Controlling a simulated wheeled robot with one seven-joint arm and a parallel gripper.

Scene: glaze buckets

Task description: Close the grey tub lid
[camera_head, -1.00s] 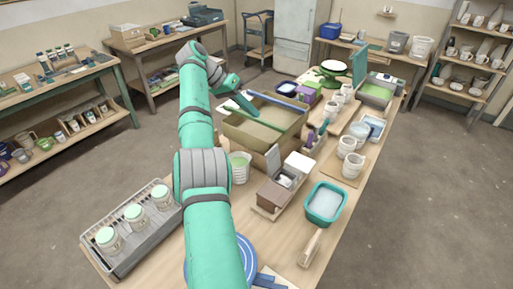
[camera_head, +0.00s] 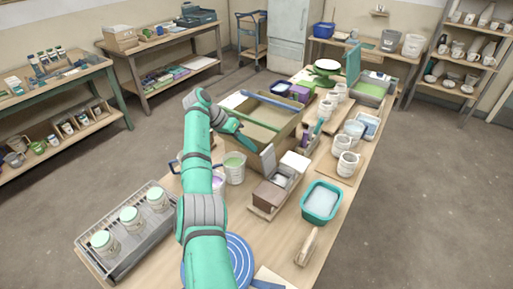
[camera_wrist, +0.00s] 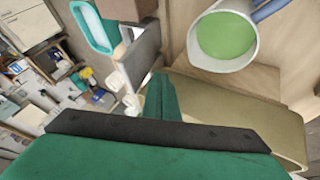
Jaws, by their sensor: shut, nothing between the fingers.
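A grey tub (camera_head: 374,90) with green contents stands at the far right end of the workbench. A teal panel (camera_head: 353,64) stands upright at its left side, like a raised lid. Nearer, a small brown box (camera_head: 270,196) has a grey flap (camera_head: 281,172) standing up; I cannot tell which of these is the task's lid. My gripper (camera_head: 250,147) is shut and empty, low by the near left side of a large tan box (camera_head: 245,128). In the wrist view its closed fingers (camera_wrist: 160,92) show beside a tan surface; contact is unclear.
A teal basin (camera_head: 321,202), white cups (camera_head: 347,163) and a rack of jars (camera_head: 130,228) crowd the bench.

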